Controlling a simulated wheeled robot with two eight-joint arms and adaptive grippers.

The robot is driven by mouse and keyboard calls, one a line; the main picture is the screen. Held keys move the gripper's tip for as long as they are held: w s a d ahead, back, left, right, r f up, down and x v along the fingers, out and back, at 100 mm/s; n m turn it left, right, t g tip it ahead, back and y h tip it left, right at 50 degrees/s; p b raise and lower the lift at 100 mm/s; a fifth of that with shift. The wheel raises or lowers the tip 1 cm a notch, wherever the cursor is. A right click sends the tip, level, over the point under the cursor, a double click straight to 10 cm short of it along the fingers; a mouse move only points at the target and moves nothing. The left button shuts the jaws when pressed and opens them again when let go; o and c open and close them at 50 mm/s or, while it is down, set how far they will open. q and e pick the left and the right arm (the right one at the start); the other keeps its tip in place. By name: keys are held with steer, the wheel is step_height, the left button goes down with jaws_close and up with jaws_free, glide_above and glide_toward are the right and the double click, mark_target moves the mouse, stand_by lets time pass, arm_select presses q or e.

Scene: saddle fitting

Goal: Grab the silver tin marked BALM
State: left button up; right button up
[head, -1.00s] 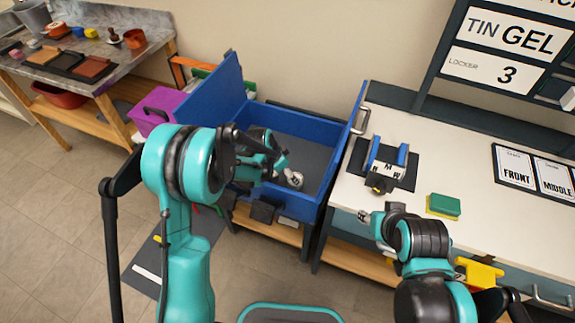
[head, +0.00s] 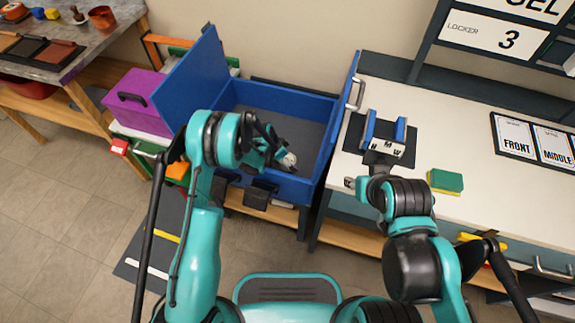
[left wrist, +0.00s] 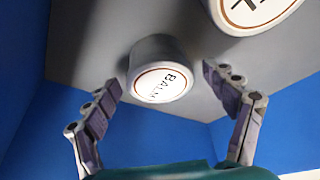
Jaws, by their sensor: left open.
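The silver tin marked BALM (left wrist: 160,72) stands on the grey floor of the blue box, its white lid facing my left wrist camera. My left gripper (left wrist: 161,84) is open, with one finger on each side of the tin and visible gaps to it. In the head view my left gripper (head: 277,152) reaches into the box and partly hides a pale tin (head: 289,159); its label is too small to read there. My right gripper (head: 352,183) is by the white counter's front edge; its fingers are too small to judge.
A second tin (left wrist: 252,12) stands close by the BALM tin, cut off by the frame. The blue box (head: 291,190) has walls around both. Right of it, the white counter (head: 455,147) holds a blue-sided holder (head: 389,140) and a green-yellow sponge (head: 445,181).

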arm_select(q)
steer(key=shift+w+d+f, duration=0.1)
steer(key=shift+f, duration=0.25)
steer(key=shift+r, duration=0.1)
steer(key=c, duration=1.4)
